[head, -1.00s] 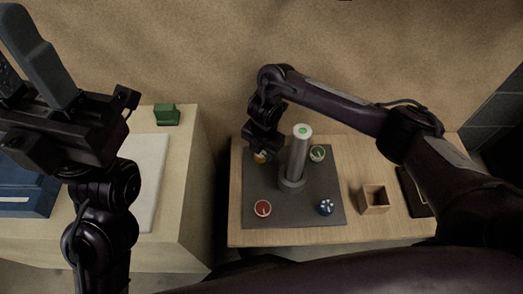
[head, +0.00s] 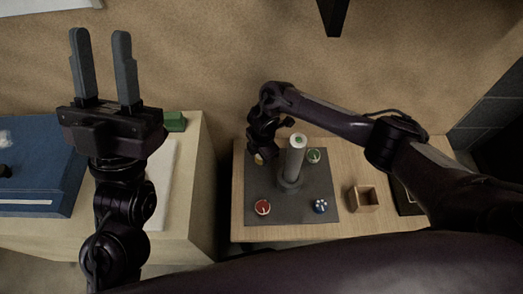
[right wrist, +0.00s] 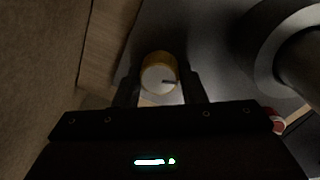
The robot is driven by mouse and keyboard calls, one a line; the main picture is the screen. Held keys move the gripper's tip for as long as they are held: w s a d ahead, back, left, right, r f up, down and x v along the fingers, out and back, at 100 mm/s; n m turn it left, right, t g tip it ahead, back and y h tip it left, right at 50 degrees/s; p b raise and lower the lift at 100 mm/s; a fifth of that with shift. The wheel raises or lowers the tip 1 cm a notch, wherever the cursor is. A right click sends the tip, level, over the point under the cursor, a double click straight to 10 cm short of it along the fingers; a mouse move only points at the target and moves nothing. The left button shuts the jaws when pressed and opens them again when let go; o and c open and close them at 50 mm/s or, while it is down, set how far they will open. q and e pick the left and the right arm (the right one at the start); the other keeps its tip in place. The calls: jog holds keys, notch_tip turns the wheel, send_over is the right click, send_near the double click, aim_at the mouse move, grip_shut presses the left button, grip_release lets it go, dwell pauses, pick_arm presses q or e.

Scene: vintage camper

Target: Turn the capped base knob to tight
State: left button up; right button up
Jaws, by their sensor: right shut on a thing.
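A yellow knob (head: 258,159) with a pale face sits at the back left of a dark square plate (head: 262,185), mostly hidden by my right arm in the head view. In the right wrist view the yellow knob (right wrist: 157,64) shows a dark pointer line toward the right of its face. My right gripper (right wrist: 161,82) is shut on it, one finger on each side. A grey column (head: 294,160) with a green-marked white top stands mid-plate. I cannot tell tight marks. My left gripper (head: 100,33) is open and empty, raised at the left, fingers apart.
The plate also carries a green knob (head: 314,156), a red knob (head: 262,207) and a blue knob (head: 320,206). A small wooden box (head: 364,199) stands to the right. A green block (head: 175,121) and a blue case (head: 45,180) are on the left counter.

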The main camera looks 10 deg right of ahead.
jog(key=shift+r+m+p, duration=0.1)
jog(key=shift+m+p, duration=0.5)
jog(key=shift+p, duration=0.1)
jog(key=shift+m+p, duration=0.65)
jog(key=shift+m, duration=0.05)
pick_arm(q)
jog(key=w+d+f+g+y, duration=0.2)
jog(key=f+g, duration=0.4)
jog(key=f, duration=0.4)
jog(key=w+d+f+g+y, duration=0.2)
jog(key=w+f+g+y, duration=0.2)
jog(key=f, duration=0.7)
jog(key=shift+w+f+n+g, duration=0.25)
jog(key=shift+n+g, duration=0.15)
jog(key=shift+g, duration=0.5)
pick_arm(e)
jog(key=o, duration=1)
